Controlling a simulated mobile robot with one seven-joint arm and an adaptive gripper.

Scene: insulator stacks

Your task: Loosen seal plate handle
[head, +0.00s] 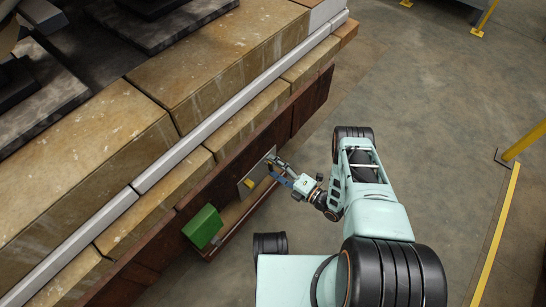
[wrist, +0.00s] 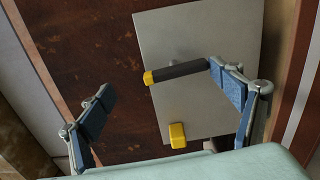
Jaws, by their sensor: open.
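The seal plate (wrist: 225,40) is a flat grey sheet on a rust-brown wall; it also shows in the head view (head: 247,187). Its handle (wrist: 182,71) is a dark bar with a yellow end, lying roughly level across the plate in the wrist view. A yellow block (wrist: 177,135) sits below it on the plate. My gripper (wrist: 160,79) is open, its blue-padded fingers left and right of the handle. The right fingertip overlaps the bar's right end; I cannot tell whether they touch. In the head view my gripper (head: 283,172) is close in front of the plate.
A green box (head: 203,227) stands on the brown ledge left of the plate. Tan insulator blocks (head: 225,65) and a pale rail (head: 215,120) run above the wall. Open concrete floor (head: 420,100) lies to the right, with a yellow barrier post (head: 525,140) at the edge.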

